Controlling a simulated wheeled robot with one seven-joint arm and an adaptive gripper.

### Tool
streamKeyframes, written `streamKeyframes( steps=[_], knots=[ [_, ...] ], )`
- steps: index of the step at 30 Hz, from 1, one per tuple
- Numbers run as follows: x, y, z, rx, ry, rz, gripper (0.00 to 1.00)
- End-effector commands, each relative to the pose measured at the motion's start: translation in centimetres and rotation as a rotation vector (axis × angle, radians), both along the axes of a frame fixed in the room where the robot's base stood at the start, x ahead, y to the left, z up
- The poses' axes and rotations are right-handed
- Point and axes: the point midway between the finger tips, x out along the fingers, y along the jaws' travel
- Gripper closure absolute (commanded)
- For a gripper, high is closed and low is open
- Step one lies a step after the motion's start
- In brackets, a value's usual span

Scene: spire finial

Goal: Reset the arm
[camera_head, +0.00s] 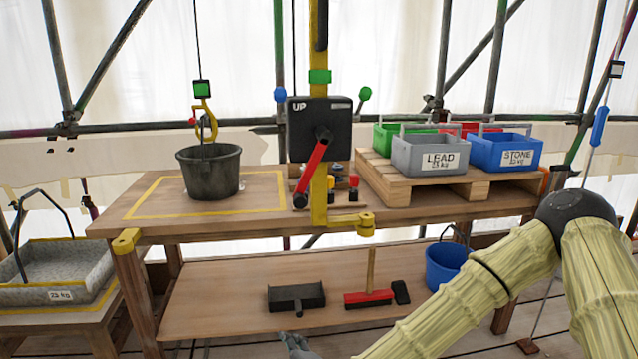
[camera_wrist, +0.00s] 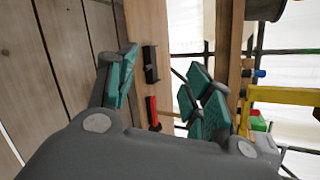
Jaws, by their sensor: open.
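My arm (camera_head: 480,285), in pale yellow ribbed covers with a dark joint, reaches in from the lower right of the head view. In the wrist view my gripper (camera_wrist: 163,92) is open, its teal-padded fingers wide apart with nothing between them. In the head view only a small grey-teal piece of it shows at the bottom edge, in front of the bench's lower shelf (camera_head: 220,300). The rest of it is hidden or out of frame.
The bench carries a black bucket (camera_head: 208,175) under a hook, a winch box (camera_head: 318,130) with a red-handled crank, and a pallet (camera_head: 430,180) of labelled bins.

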Motion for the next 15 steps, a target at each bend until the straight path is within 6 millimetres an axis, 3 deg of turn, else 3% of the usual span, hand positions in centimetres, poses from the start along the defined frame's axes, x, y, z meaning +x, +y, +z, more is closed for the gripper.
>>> streamKeyframes(
  steps=[1,6,11,15],
  knots=[
    [-1.4,-0.2,-2.6,-0.073,0.020,0.051,0.49],
    [-6.5,-2.2,-10.9,-0.319,0.081,0.243,0.49],
    [-11.8,-5.5,-17.7,-0.538,0.139,0.446,0.49],
    [-16.6,-9.5,-22.8,-0.717,0.193,0.637,0.49]
  ],
)
